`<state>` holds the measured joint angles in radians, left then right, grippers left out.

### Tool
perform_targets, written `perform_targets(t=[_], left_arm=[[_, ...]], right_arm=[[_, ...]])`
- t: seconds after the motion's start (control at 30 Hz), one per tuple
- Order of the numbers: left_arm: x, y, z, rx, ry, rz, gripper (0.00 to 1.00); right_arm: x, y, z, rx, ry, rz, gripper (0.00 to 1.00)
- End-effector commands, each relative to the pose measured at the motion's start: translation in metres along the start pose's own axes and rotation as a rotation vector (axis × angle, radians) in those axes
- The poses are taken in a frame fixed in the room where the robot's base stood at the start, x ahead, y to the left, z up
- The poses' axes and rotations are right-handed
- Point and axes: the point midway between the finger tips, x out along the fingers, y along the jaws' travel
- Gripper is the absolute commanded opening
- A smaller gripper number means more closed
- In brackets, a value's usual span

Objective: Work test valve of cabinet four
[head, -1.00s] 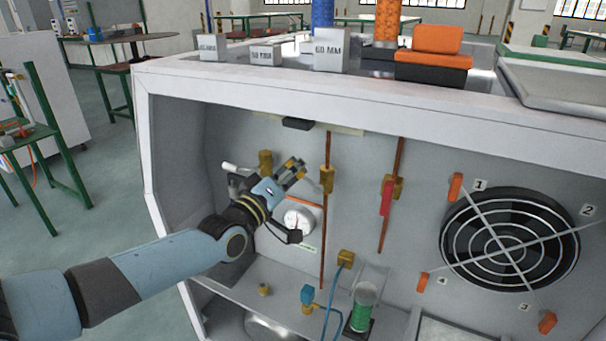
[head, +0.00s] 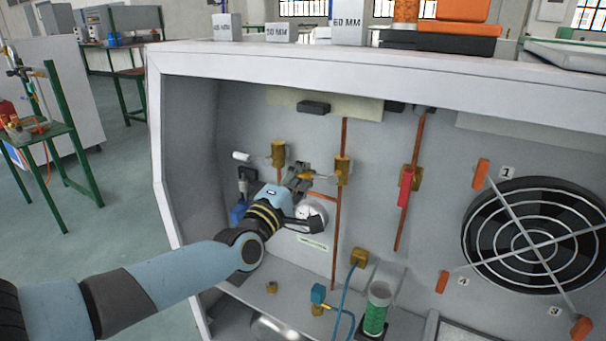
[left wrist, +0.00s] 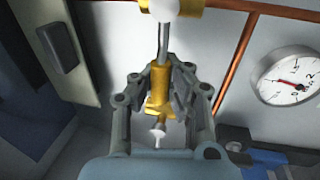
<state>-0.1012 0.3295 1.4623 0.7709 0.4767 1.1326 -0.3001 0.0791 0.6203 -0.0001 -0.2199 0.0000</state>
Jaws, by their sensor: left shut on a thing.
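A brass valve (head: 342,170) sits on a vertical copper pipe inside the open cabinet. A grey lever (left wrist: 162,42) with a yellow sleeve (left wrist: 160,85) comes off it towards my left gripper. My left gripper (head: 302,181) is level with the valve, on its left. In the left wrist view, the gripper (left wrist: 160,82) is shut on the yellow sleeve, one finger on each side. The valve body (left wrist: 170,8) shows at the top of that view. My right gripper is not in view.
A round white gauge (head: 310,216) lies just below my gripper, partly hidden by it. Another brass valve (head: 278,152) is at its upper left. A valve with a red handle (head: 405,188) and a fan (head: 540,235) are to the right. The cabinet's left wall (head: 185,160) is close by.

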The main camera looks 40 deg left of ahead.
Motion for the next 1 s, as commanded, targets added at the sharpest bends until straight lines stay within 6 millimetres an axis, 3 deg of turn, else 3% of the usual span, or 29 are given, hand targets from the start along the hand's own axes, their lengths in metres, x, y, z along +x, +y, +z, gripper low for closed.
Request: perform_targets(t=[0.03, 0.53, 0.6, 0.8, 1.0], left_arm=[[-0.0054, -0.0083, -0.0003, -0.006, 0.002, -0.016, 0.0], [-0.0055, -0.009, -0.0002, -0.025, 0.005, -0.018, 0.0], [-0.0055, -0.0091, -0.0003, -0.024, 0.005, -0.018, 0.15], [-0.0038, -0.0065, -0.0003, -0.023, 0.005, -0.012, 0.4], [-0.0025, -0.0043, -0.0002, -0.022, 0.005, -0.007, 0.4]], right_arm=[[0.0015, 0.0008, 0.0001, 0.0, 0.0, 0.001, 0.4], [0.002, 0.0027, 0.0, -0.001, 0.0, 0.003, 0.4], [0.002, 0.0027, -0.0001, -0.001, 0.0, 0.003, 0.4], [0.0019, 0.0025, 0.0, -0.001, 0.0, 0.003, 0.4], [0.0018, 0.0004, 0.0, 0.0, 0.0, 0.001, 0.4]])
